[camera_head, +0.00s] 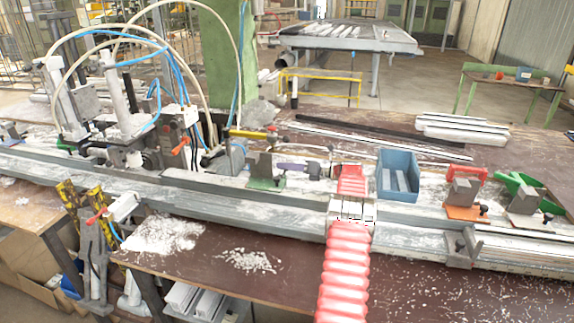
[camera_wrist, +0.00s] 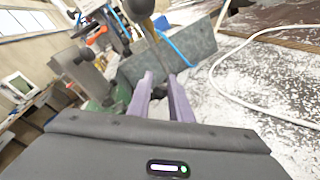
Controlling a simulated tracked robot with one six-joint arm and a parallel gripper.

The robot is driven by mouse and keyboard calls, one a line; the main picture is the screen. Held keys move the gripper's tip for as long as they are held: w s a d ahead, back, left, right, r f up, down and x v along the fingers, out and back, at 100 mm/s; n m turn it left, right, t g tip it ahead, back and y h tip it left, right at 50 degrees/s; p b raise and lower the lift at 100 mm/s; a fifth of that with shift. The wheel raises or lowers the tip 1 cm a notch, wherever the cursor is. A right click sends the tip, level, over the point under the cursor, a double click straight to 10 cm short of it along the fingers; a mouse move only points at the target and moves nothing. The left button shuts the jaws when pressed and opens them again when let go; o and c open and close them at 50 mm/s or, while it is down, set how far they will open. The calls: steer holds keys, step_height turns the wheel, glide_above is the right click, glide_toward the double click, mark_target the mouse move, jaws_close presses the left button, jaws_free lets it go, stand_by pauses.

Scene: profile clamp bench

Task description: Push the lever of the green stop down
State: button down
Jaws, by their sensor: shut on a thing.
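The green stop shows in the head view as a grey block on a green base (camera_head: 266,184), left of centre on the bench rail. It shows in the wrist view (camera_wrist: 97,104), partly hidden behind my fingers. In the wrist view the fingers (camera_wrist: 160,78) leave a narrow gap. They are shut on the lever, though the contact itself is not clearly visible.
A blue bin (camera_head: 397,176) stands right of my arm. An orange-based stop (camera_head: 466,211) and a red clamp are farther right. Clamp machinery with blue and white hoses (camera_head: 120,110) stands at the left. White shavings litter the bench.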

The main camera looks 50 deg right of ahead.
steer(key=shift+w+a+f, duration=0.2)
steer(key=shift+a+f, duration=0.5)
steer(key=c, duration=1.7)
jaws_free()
steer(key=shift+o, duration=1.1)
steer(key=shift+d+r, duration=0.1)
steer(key=shift+r, duration=0.1)
steer(key=shift+d, duration=0.1)
steer(key=shift+s+r, duration=0.1)
steer(key=v, duration=1.3)
steer(key=shift+s+d, duration=0.2)
steer(key=shift+d, duration=0.05)
steer(key=shift+r, duration=0.15)
